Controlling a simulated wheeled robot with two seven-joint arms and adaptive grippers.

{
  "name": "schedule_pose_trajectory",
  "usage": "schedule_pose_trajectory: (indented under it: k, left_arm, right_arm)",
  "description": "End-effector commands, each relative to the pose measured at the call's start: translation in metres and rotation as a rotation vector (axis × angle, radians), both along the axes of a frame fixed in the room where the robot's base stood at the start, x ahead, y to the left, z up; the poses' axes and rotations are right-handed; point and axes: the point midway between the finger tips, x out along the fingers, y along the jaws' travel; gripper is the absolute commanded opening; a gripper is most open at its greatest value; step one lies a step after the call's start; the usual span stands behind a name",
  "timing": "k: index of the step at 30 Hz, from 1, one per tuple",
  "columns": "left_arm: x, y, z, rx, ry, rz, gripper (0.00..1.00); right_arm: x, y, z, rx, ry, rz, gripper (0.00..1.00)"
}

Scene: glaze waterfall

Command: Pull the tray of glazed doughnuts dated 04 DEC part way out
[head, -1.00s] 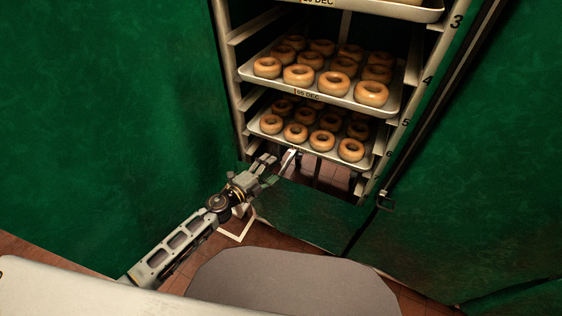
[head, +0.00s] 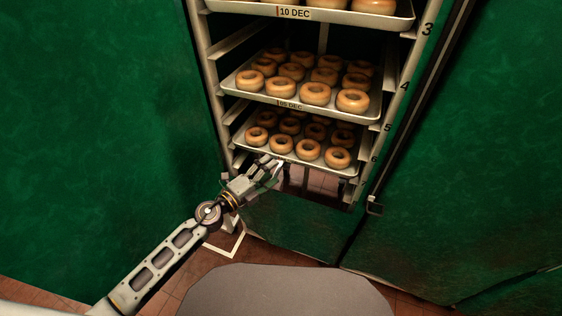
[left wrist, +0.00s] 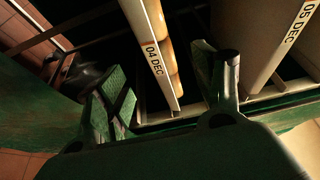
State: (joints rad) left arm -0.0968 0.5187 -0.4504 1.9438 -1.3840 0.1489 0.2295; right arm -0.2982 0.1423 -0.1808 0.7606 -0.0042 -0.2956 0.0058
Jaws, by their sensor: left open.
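The tray dated 04 DEC (head: 312,164) is the lowest loaded tray in the rack, with rows of ring doughnuts on it. Its date label is hidden behind my gripper in the head view but reads clearly on the front lip in the left wrist view (left wrist: 154,60). My left gripper (head: 273,168) is at the left part of that front lip. In the left wrist view its open fingers (left wrist: 168,82) lie on either side of the lip, with a gap to each finger. I cannot tell whether anything touches. My right gripper is out of view.
The tray dated 05 DEC (head: 300,104) is just above, and the tray dated 10 DEC (head: 330,15) is higher. Numbered rack rails flank them. Green cabinet walls (head: 100,110) stand on both sides. Below the lowest tray is an open gap.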

Motion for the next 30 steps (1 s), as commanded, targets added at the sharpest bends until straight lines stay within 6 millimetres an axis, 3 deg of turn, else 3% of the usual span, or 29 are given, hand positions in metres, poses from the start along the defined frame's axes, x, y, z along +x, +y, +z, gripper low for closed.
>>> schedule_pose_trajectory:
  k: [23,30]
  left_arm:
    - [0.045,-0.038,0.001,-0.001,-0.001,0.001,0.68]
    - [0.062,-0.053,0.001,-0.001,-0.001,0.0,0.68]
  right_arm:
    - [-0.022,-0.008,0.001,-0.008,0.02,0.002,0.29]
    - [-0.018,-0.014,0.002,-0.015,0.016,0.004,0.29]
